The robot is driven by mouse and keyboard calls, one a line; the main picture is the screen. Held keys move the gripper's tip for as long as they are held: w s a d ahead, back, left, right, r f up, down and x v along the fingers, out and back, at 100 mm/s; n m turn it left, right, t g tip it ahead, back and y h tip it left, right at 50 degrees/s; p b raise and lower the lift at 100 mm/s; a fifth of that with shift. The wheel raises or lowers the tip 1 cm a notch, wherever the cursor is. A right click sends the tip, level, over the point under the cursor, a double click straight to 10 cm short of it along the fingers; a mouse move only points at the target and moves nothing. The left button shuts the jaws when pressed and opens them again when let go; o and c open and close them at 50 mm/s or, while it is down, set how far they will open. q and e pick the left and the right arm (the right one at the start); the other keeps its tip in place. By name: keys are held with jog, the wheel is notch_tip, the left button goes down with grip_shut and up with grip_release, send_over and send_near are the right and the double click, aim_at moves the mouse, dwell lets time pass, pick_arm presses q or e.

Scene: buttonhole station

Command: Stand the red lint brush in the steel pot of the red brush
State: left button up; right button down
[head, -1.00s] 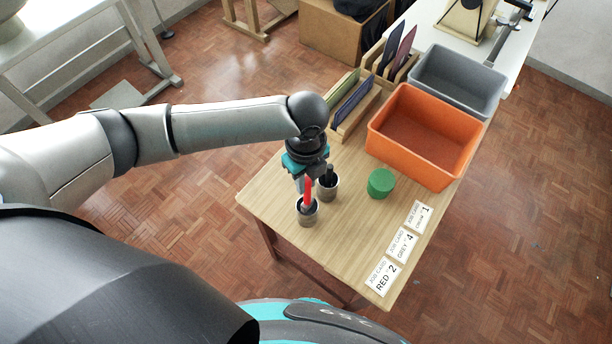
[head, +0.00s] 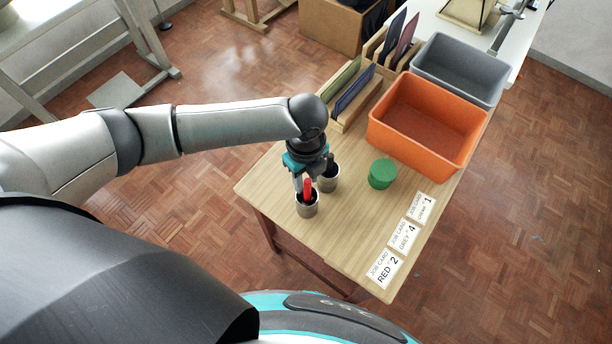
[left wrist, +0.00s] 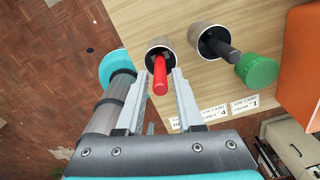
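The red lint brush (head: 308,187) stands in the near steel pot (head: 307,208) at the table's left corner, its red handle sticking up and tilted. My left gripper (head: 304,184) is just above that pot. In the left wrist view the two fingers of my left gripper (left wrist: 161,76) are apart on either side of the red handle (left wrist: 160,76), with gaps showing. The brush's lower end is hidden inside the pot (left wrist: 158,45). My right gripper is in neither view.
A second steel pot (head: 327,184) with a dark brush (head: 331,162) stands close beside. A green round object (head: 382,173), an orange bin (head: 440,165), a grey bin (head: 480,88), racks (head: 346,122) and job cards (head: 384,268) share the table.

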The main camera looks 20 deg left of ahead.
pick_arm(q)
jog(key=shift+o, duration=1.3)
notch_tip(320, 180, up, 15)
jog(key=p, duration=0.2)
jog(key=shift+r, duration=0.15)
